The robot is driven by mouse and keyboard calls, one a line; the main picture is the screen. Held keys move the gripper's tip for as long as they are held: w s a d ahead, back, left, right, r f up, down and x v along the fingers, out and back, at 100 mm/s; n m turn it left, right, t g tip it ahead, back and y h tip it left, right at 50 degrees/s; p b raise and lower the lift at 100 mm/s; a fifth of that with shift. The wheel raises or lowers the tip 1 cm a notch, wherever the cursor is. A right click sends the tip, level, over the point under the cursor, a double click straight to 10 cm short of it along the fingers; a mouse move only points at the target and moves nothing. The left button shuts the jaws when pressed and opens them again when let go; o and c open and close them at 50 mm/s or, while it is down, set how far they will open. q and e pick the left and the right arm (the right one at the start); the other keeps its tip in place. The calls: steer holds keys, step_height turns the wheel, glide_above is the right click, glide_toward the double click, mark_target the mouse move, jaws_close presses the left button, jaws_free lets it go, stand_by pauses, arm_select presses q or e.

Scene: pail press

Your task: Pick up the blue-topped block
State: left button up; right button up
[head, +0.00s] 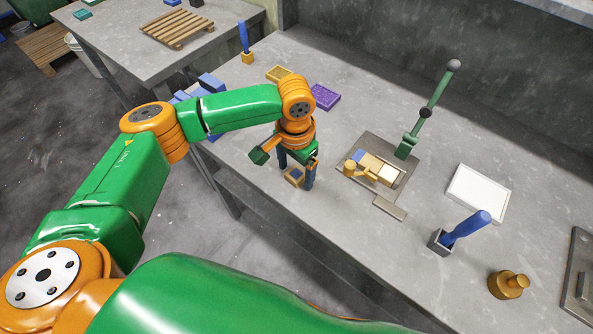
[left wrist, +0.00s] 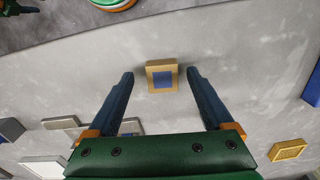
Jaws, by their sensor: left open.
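The blue-topped block (head: 292,178) is a small tan square block on the grey table, near its front edge. In the left wrist view the block (left wrist: 162,76) shows its blue square top, framed in tan, between and just beyond the fingertips. My left gripper (head: 297,172) points down over it with its dark blue fingers spread apart. In the left wrist view both fingers (left wrist: 161,88) are open, with a gap on each side of the block. In the head view a finger partly hides the block. My right gripper is not in view.
To the right stands a press with a grey base plate (head: 352,152) and a green lever (head: 428,108). Beyond are a white tray (head: 478,192), a blue-handled tool (head: 468,226) and a brass piece (head: 508,284). A purple tray (head: 325,97) and yellow tray (head: 279,74) lie farther back.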

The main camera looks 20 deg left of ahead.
arm_select(q)
steer(key=shift+w+f, duration=0.2)
steer(key=shift+f, duration=0.2)
steer(key=shift+w+f, duration=0.1)
steer(key=shift+w, duration=0.1)
steer(key=shift+c, duration=0.2)
steer(key=shift+s, duration=0.2)
steer(key=c, duration=1.1)
jaws_close()
steer(key=shift+w, duration=0.1)
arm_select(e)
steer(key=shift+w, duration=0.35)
arm_select(q)
steer(key=shift+r, duration=0.2)
